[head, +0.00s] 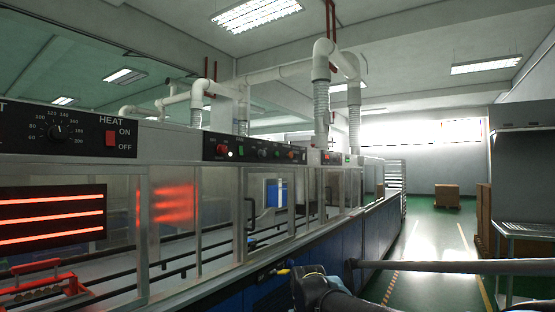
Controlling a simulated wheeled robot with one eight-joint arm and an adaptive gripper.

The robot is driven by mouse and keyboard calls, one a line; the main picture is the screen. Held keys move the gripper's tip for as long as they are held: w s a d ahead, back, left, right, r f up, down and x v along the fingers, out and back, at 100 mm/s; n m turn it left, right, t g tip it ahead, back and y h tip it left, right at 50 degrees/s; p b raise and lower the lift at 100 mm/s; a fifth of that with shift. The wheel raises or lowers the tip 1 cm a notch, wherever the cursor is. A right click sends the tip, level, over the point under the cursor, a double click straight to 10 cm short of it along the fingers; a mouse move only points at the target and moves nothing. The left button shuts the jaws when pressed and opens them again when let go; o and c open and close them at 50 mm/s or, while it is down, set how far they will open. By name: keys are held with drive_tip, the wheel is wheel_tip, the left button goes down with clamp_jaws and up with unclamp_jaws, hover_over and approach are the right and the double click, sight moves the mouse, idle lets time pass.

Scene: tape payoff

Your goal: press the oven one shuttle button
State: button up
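A long oven line with glass side windows runs from the near left into the distance. A black control panel (255,150) on its upper edge carries a row of small round buttons and knobs, some red, some green, one lit pale. The labels there are too small to read, so I cannot tell which button is the shuttle button.
A near heat panel (66,130) has a dial and a red switch (111,138). Heater bars (50,221) glow red behind the near opening. A red-handled fixture (38,275) sits lower left. The green aisle floor (432,240) is open at right, with a carton (446,196) far back.

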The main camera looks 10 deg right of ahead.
clamp_jaws()
idle(1.0)
